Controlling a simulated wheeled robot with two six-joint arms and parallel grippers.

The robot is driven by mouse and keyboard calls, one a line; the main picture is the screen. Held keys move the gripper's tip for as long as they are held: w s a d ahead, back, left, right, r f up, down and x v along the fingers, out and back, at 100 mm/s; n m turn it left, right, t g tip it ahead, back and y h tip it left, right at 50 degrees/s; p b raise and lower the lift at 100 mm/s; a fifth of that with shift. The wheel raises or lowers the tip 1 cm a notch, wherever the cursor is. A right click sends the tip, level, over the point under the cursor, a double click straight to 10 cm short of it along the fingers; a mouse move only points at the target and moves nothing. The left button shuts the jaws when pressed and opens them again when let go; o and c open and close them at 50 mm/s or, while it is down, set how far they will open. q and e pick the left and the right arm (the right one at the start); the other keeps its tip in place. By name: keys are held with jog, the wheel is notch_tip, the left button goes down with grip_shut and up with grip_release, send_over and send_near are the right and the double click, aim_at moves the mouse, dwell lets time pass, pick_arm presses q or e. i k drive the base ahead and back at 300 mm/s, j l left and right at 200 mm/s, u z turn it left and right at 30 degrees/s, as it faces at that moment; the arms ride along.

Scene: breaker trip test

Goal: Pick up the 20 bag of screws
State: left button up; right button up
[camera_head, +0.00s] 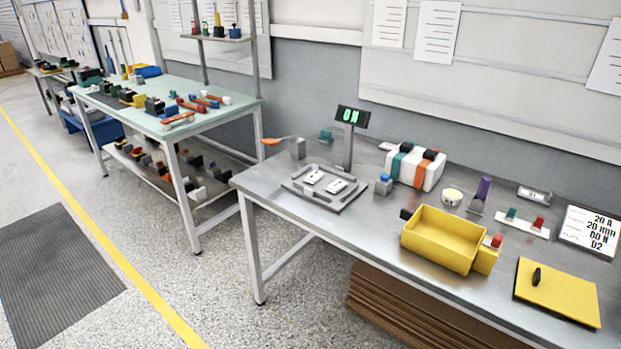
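I cannot make out a bag of screws in the head view. A white card (590,229) at the right of the near bench reads "20 A", "20 min" and two more short lines. An open yellow bin (440,238) stands on the bench and looks empty. A grey tray (299,187) further left holds two small white pieces (325,181). Neither of my grippers is in view.
The near metal bench (375,236) also carries a display (352,116) reading "ON", a white striped block (414,168), a purple-topped part (482,190) and a yellow mat (556,295) with a black piece. A cluttered second bench (234,108) stands left.

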aim_at(314, 176)
jog(key=i+j+z, duration=0.15)
jog(key=i, duration=0.35)
jog(key=i+j+z, duration=0.15)
jog(key=i, duration=0.3)
jog(key=i+l, duration=0.05)
